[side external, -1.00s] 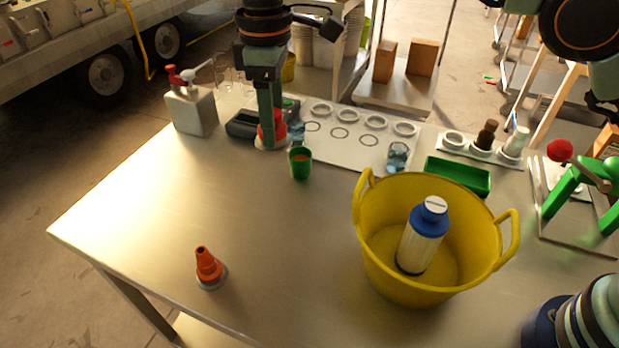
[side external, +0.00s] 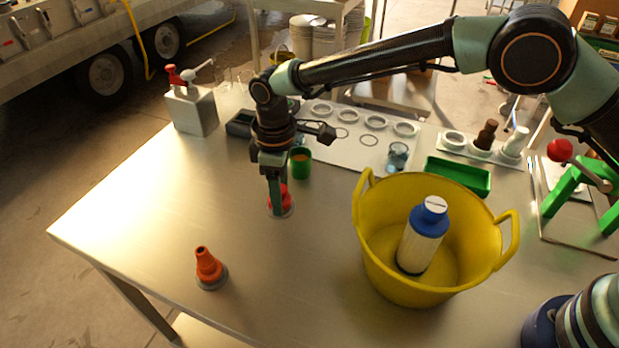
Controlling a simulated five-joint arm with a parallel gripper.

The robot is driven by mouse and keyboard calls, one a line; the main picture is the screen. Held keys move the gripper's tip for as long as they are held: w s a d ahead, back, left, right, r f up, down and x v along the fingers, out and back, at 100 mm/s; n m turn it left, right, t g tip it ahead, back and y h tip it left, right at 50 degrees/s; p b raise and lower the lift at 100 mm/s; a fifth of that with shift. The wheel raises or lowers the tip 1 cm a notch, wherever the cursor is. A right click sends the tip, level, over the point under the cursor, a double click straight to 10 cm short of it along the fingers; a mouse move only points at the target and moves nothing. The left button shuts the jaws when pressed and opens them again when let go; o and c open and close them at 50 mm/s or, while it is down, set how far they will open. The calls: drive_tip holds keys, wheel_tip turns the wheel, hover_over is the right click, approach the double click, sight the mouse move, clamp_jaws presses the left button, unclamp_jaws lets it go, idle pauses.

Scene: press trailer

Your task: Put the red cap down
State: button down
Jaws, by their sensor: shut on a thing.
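My gripper (side external: 278,196) points down over the middle of the metal table (side external: 160,220). It is shut on the red cap (side external: 287,199), a red piece with a pale grey disc-like base. The fingers hide part of the cap. The base is at or very near the table top; I cannot tell if it touches. The cap is behind and to the right of an orange cone-shaped nozzle (side external: 207,266) standing on a grey base, and in front of a green cup (side external: 301,163).
A yellow tub (side external: 380,255) holding a blue-and-white bottle (side external: 423,236) stands to the right. A white board with rings (side external: 345,150) and a green tray (side external: 458,176) lie behind. A white canister (side external: 192,108) stands at the back left. The table's left part is clear.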

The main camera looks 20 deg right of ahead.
sight(283, 221)
drive_tip(key=shift+f, duration=1.85)
drive_tip(key=shift+c, duration=1.2)
unclamp_jaws()
drive_tip(key=shift+f, duration=0.1)
